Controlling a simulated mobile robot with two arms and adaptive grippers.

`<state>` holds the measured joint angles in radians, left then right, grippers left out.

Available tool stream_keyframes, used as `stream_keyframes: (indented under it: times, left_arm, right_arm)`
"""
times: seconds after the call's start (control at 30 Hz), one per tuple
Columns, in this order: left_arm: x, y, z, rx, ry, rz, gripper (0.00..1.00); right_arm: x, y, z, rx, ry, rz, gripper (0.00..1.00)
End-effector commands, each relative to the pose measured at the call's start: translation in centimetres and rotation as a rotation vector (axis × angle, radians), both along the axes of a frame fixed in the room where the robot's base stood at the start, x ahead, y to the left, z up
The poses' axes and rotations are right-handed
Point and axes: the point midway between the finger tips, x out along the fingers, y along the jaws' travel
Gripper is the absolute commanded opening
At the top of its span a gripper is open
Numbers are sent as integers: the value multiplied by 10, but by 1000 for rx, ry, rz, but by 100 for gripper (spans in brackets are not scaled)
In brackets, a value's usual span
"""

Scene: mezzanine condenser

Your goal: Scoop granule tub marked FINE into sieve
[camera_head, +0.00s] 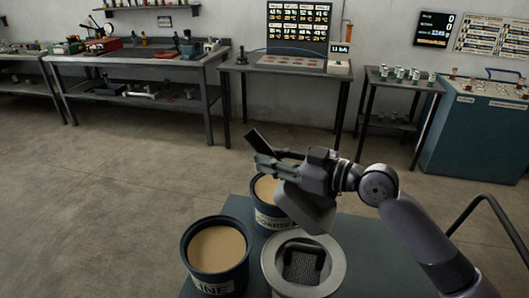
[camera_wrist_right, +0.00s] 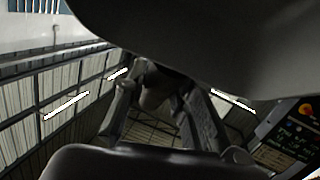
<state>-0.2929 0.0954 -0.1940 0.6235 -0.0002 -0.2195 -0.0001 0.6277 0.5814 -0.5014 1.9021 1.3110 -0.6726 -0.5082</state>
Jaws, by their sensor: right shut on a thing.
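The tub marked FINE (camera_head: 220,283) stands at the front left of a dark table, with tan granules inside. Behind it a second tub (camera_head: 268,220), its label partly readable as COARSE, is partly hidden by my scoop. The round grey sieve (camera_head: 335,268) is right of the FINE tub; dark mesh shows in it and I see no granules there. My right gripper (camera_head: 275,168) is shut on a grey scoop (camera_head: 308,207), held tilted above the sieve's back edge and the COARSE tub. The scoop's inside is hidden. A dark shape fills the top of the wrist view. My left gripper is not in view.
The table top (camera_head: 385,260) is bare to the right of the sieve. Across open floor (camera_head: 110,190), workbenches (camera_head: 140,60) with tools line the wall. A small stand with several cups (camera_head: 400,75) and a teal cabinet (camera_head: 475,140) are at the right.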

Motion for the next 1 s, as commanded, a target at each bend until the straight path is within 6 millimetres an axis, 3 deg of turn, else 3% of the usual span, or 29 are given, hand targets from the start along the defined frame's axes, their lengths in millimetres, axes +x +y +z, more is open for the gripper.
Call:
stream_keyframes:
  times: [0.27, 0.67, 1.0]
  left_arm:
    - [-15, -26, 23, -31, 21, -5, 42]
    - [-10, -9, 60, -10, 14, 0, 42]
    - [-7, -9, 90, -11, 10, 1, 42]
  right_arm:
    - [3, 6, -4, -64, 32, -1, 0]
    - [9, 17, -23, -197, 96, -1, 0]
    - [15, 30, -45, -345, 168, 0, 0]
